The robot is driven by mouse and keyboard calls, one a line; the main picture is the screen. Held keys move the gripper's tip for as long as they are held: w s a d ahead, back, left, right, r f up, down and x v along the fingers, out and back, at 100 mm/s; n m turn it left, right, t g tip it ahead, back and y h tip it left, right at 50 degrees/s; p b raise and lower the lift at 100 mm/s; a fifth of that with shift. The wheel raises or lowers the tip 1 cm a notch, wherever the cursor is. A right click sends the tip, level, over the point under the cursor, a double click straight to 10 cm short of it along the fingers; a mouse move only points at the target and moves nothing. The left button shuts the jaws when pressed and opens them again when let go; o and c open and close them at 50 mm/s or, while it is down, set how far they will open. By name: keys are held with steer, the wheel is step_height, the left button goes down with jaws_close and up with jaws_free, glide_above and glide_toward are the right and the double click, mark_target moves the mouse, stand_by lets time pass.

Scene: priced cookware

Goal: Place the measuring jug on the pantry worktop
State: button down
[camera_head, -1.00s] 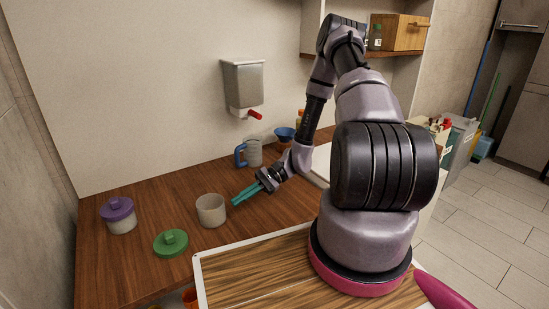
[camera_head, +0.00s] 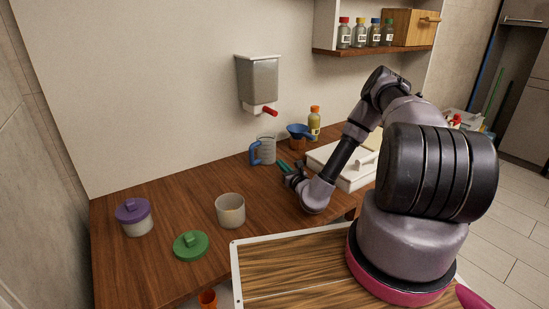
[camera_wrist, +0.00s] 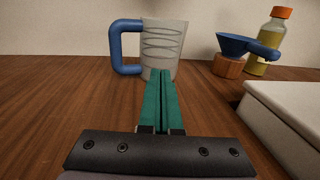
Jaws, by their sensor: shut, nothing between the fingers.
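The measuring jug (camera_head: 266,150) is a clear grey vessel with a blue handle on its left. It stands upright on the brown wooden worktop (camera_head: 160,262), near the back wall. In the wrist view the jug (camera_wrist: 166,42) stands straight ahead, its handle to the left. My gripper (camera_head: 283,165) has teal fingers and is low over the worktop, just in front of and right of the jug. In the wrist view the fingers (camera_wrist: 161,75) are together and empty, pointing at the jug's lower part. I cannot tell whether the fingertips touch it.
A blue funnel (camera_head: 300,131) on a wooden block and an oil bottle (camera_head: 314,122) stand right of the jug. A white box (camera_head: 338,165) lies to the right. An open pot (camera_head: 230,211), green lid (camera_head: 191,246) and purple-lidded jar (camera_head: 135,218) are left. A dispenser (camera_head: 258,80) hangs above.

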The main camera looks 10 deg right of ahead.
mark_target(271, 153)
steer(key=x, duration=0.7)
steer(key=shift+a, duration=0.1)
steer(key=x, duration=0.3)
steer(key=shift+w, duration=0.45)
